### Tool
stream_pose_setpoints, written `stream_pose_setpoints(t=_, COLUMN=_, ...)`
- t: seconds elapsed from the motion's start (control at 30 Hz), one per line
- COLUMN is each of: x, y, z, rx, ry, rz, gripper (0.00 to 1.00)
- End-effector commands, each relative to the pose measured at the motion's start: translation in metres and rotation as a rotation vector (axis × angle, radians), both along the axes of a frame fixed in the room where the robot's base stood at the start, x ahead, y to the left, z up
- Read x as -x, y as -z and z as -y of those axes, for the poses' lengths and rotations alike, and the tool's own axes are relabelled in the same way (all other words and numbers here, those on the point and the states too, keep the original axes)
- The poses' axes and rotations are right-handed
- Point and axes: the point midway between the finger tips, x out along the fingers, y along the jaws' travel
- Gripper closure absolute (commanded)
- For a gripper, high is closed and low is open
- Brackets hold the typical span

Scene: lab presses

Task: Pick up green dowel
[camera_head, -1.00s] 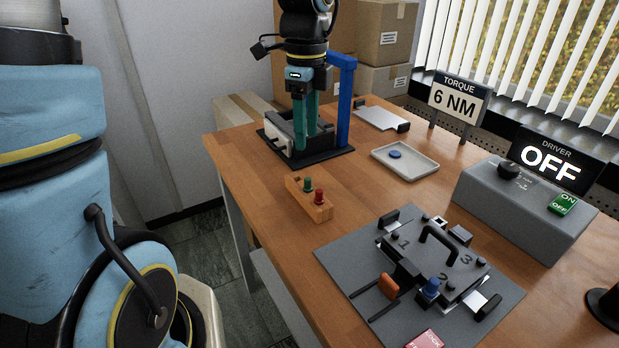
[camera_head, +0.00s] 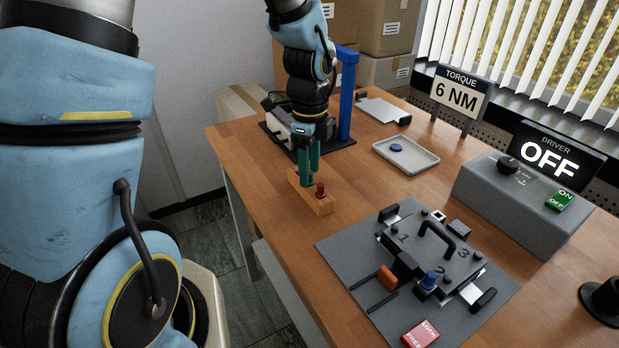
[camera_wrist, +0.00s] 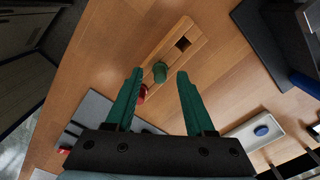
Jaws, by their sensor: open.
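The green dowel (camera_wrist: 160,72) stands in a wooden block (camera_wrist: 168,46). In the wrist view it appears between the two green fingertips of my gripper (camera_wrist: 160,74), with a gap on each side. In the head view my gripper (camera_head: 309,178) points down over the block (camera_head: 322,206), and its fingers largely hide the green dowel. My gripper is open and holds nothing. I cannot tell whether the fingertips are level with the dowel's top or still above it.
A red dowel (camera_head: 320,190) stands in the same block, close beside the fingers. A blue post (camera_head: 347,95) on a black base is behind. A tray (camera_head: 408,158) with a blue disc and a grey mat (camera_head: 340,258) with a black fixture are to the right.

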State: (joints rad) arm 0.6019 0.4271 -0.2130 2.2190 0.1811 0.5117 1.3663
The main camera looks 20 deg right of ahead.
Motion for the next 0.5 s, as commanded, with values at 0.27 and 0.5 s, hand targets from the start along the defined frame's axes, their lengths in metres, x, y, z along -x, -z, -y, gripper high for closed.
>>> stream_pose_setpoints(t=0.27, x=-0.0003, y=0.0, z=0.0, rx=0.001, ry=-0.001, rz=0.001, gripper=0.57)
stream_pose_setpoints(t=0.5, x=-0.0004, y=-0.0002, z=0.0, rx=0.001, ry=-0.001, rz=0.001, gripper=0.84)
